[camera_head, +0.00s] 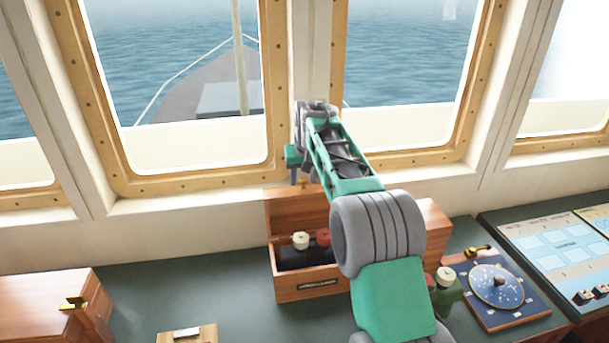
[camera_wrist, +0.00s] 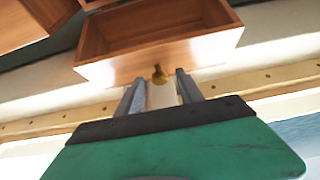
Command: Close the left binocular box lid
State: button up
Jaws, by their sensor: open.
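An open wooden binocular box (camera_head: 307,292) stands on the dark counter, with a small label on its front. Its lid (camera_head: 283,208) stands raised at the back, near the window wall. A dark object with white and red caps (camera_head: 305,257) lies inside. My gripper (camera_head: 302,181) is open at the lid's upper edge. In the wrist view, the hollow lid (camera_wrist: 118,70) carries a brass knob (camera_wrist: 159,74). The knob lies between and just beyond my open fingers (camera_wrist: 160,86); I cannot tell if they touch it. My arm hides the box's right side.
A second wooden box (camera_head: 436,232) is partly hidden behind my arm. A green item (camera_head: 445,296) and a blue dial instrument (camera_head: 495,288) stand to the right. A wooden case (camera_head: 40,305) with a brass fitting is at left.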

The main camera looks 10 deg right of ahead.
grip_shut()
dwell(0.4)
dwell(1.0)
